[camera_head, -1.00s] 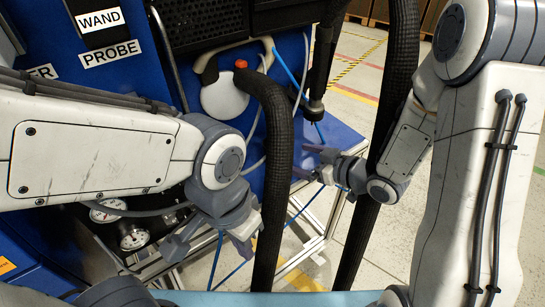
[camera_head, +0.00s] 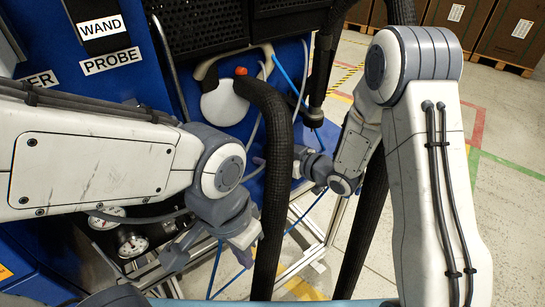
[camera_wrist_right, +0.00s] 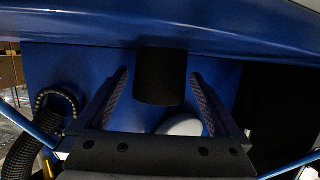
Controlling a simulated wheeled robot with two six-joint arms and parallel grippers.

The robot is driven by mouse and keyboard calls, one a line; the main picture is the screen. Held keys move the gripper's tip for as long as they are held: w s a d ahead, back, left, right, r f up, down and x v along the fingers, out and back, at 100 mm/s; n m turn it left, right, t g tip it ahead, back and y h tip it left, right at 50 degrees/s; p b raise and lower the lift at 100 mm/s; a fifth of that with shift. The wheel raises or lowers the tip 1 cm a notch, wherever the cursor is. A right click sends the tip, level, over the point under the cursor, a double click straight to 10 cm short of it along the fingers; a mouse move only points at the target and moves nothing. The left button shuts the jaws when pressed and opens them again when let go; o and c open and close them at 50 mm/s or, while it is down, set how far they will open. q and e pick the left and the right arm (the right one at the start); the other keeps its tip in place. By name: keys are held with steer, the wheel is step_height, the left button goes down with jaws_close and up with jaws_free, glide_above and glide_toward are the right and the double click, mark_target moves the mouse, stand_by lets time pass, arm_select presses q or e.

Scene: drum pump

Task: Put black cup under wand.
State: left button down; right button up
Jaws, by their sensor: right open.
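In the right wrist view a black cylinder (camera_wrist_right: 160,75) lies ahead, between the open fingers of my right gripper (camera_wrist_right: 160,90). Its top is hidden by a blue edge, and I cannot tell whether it is the black cup or the wand's end. In the head view a dark wand-like rod (camera_head: 315,110) hangs upright at the machine's right side. My right gripper is partly hidden there behind a thick black hose. My left gripper (camera_head: 212,250) hangs open and empty, low in front of the machine. No cup is clearly distinguishable in the head view.
The thick black hose (camera_head: 268,200) crosses in front of my right gripper, and another hose (camera_head: 362,230) runs farther right. Pressure gauges (camera_head: 131,240) sit beside my left gripper. A white round part (camera_head: 225,103) is on the blue machine. Brown boxes (camera_head: 505,35) stand far right.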

steer(key=c, duration=1.5)
